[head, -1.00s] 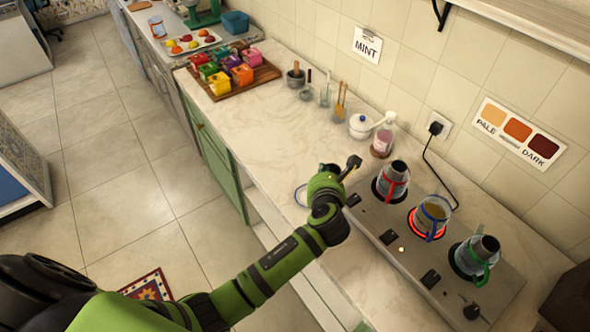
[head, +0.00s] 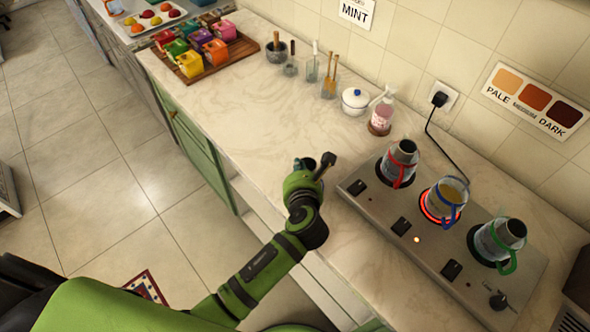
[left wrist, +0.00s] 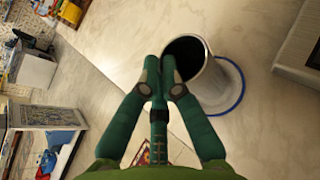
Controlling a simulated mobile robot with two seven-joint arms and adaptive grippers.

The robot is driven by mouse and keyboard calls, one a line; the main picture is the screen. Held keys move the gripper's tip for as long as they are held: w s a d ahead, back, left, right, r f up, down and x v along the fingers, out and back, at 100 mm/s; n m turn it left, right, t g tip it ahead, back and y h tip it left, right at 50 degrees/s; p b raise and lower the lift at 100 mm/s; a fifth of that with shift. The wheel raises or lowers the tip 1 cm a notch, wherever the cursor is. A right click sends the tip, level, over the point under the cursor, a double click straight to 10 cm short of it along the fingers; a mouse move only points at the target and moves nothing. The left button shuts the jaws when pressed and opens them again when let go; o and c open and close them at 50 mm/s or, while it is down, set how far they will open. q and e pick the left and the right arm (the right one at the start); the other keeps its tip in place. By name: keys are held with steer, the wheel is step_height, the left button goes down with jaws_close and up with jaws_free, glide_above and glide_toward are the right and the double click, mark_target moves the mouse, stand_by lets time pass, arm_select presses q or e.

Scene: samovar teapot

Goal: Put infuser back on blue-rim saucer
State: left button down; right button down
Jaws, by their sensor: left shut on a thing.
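My left gripper (left wrist: 160,80) is shut on the infuser (left wrist: 206,82), a grey metal cylinder with a dark open top, at its near side. The blue-rim saucer (left wrist: 235,84) is white with a thin blue edge. It lies on the counter under the infuser in the left wrist view, partly hidden by it. I cannot tell whether the infuser touches the saucer. In the head view my left gripper (head: 304,175) is over the counter, left of the stove, and mostly hides the saucer. The blue-handled glass pot (head: 446,203) stands on the glowing middle burner. My right gripper is not in view.
The stove (head: 425,262) also bears a red-handled pot (head: 399,164) and a green-handled pot (head: 497,243). A pink bottle (head: 381,117) and white sugar bowl (head: 355,101) stand at the wall. Colourful boxes sit on a wooden tray (head: 243,49). The counter left of the gripper is clear.

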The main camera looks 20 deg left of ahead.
arm_select(q)
steer(key=shift+s+d, duration=0.2)
steer(key=shift+d, duration=0.05)
steer(key=c, duration=1.5)
jaws_free()
steer(key=shift+o, duration=0.3)
steer(key=shift+w+a, duration=0.1)
steer(key=v, duration=1.2)
steer(key=shift+r+b, duration=0.2)
steer(key=shift+b, duration=0.25)
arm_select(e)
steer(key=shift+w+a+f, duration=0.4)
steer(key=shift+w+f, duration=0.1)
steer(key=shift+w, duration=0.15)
